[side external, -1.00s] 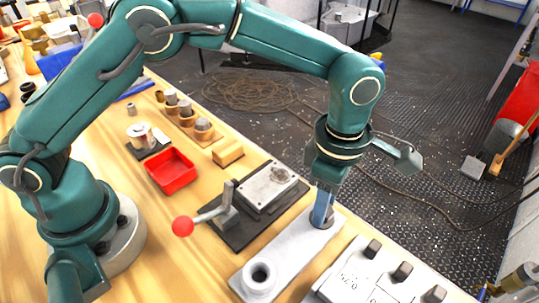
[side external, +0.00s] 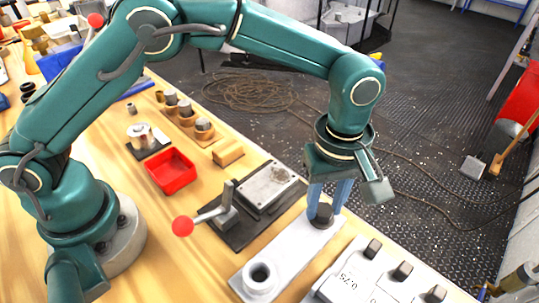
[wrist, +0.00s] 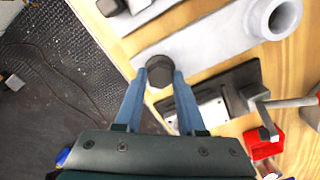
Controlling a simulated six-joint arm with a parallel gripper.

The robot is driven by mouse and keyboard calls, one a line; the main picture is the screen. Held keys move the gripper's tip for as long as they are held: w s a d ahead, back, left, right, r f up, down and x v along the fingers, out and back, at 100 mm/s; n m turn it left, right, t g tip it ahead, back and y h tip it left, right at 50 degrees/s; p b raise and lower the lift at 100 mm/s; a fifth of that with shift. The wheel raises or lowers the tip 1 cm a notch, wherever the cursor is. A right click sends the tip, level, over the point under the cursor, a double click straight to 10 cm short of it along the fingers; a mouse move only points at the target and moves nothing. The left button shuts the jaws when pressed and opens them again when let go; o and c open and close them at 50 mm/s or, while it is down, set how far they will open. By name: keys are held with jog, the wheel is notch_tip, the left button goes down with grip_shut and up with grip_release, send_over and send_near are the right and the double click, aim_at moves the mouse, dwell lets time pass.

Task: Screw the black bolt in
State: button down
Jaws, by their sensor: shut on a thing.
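The black bolt (side external: 322,213) has a hex head and stands upright at the far end of a light grey plate (side external: 287,252). The plate has a raised hollow boss (side external: 261,276) at its near end. My gripper (side external: 323,208) points down over the bolt, with its blue fingers on either side of the head and shut on it. In the wrist view, the bolt head (wrist: 160,70) sits between the fingertips. The bolt's shank is hidden, so I cannot tell how deep it sits.
A dark fixture with a metal block (side external: 268,187) and a red-knobbed lever (side external: 183,226) lies left of the plate. Pale blocks with dark knobs (side external: 373,248) stand to its right. A red tray (side external: 170,170) sits farther left. The bench edge is close behind the bolt.

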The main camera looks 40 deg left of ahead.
jog(key=m, duration=0.7)
jog(key=shift+r, duration=0.1)
jog(key=m, duration=0.6)
jog(key=shift+m, duration=0.4)
jog(key=m, duration=1.3)
jog(key=shift+m, duration=0.3)
jog(key=m, duration=1.1)
jog(key=shift+d+m, duration=0.1)
jog(key=shift+m, duration=0.3)
jog(key=m, duration=1.1)
jog(key=shift+m, duration=0.3)
